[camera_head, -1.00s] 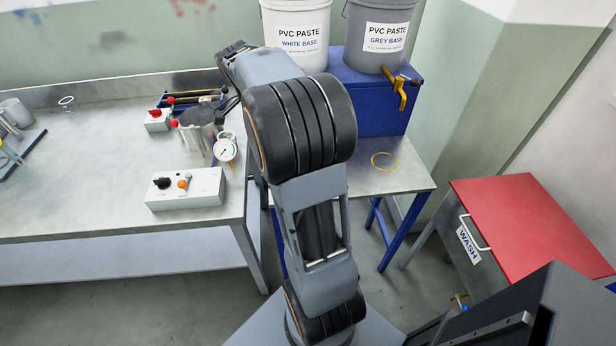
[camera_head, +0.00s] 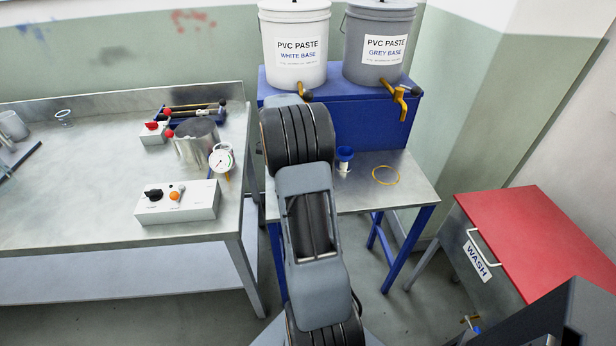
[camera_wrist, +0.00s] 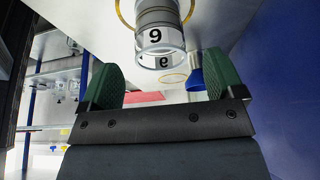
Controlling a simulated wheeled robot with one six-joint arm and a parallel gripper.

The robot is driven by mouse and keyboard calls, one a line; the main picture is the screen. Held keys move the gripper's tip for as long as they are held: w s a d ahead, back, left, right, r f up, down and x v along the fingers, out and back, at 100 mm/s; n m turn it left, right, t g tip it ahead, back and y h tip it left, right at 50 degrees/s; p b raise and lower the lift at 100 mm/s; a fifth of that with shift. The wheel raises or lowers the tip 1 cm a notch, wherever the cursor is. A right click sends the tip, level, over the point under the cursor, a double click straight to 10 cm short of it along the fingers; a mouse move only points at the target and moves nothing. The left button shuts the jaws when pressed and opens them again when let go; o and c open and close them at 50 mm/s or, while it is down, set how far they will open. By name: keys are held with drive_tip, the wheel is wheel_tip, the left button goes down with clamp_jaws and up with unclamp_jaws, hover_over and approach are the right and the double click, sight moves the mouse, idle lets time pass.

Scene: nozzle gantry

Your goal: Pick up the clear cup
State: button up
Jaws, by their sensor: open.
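The clear cup (camera_wrist: 160,40) shows in the wrist view at top centre, with a dark number and grey bands on its wall. Its top part is cut off by the frame edge. My gripper (camera_wrist: 160,80) is open, with green-padded fingers to the left and right. The cup lies in line with the gap, beyond the fingertips, and nothing is held. In the head view my arm hides both the gripper and the cup.
A blue cup (camera_head: 344,158), also in the wrist view (camera_wrist: 195,80), stands close by on the small metal table, near a yellow ring (camera_head: 385,175). A blue stand (camera_head: 365,123) carries a white bucket (camera_head: 295,55) and a grey bucket (camera_head: 378,55) with taps.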

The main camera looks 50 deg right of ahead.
drive_tip(key=shift+x, duration=2.6)
drive_tip(key=shift+s, duration=0.15)
drive_tip(key=shift+r, duration=0.1)
drive_tip(key=c, duration=1.1)
drive_tip(key=shift+c, duration=0.2)
drive_tip(key=shift+r, duration=0.1)
